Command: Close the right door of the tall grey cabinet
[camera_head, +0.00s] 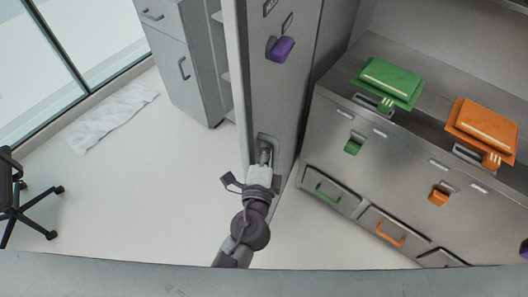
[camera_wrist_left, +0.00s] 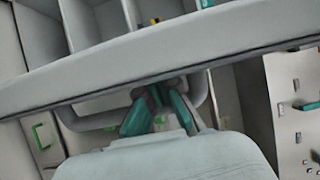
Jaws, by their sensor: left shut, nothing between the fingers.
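The tall grey cabinet's door panel (camera_head: 279,95) stands upright in the middle of the head view, with a purple item and dark labels on its upper part. Its looped handle (camera_head: 269,139) is low on the panel. My left gripper (camera_head: 265,152) is at this handle, with its fingers partly hidden there. In the left wrist view the gripper (camera_wrist_left: 160,95) is shut with nothing between its fingers, its tips within the outline of the handle (camera_wrist_left: 94,122), below the long pale door edge (camera_wrist_left: 150,58). I cannot tell whether they touch the handle. My right gripper is not in view.
The floor at left is open except for a cloth (camera_head: 115,115) and a chair (camera_head: 25,205).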

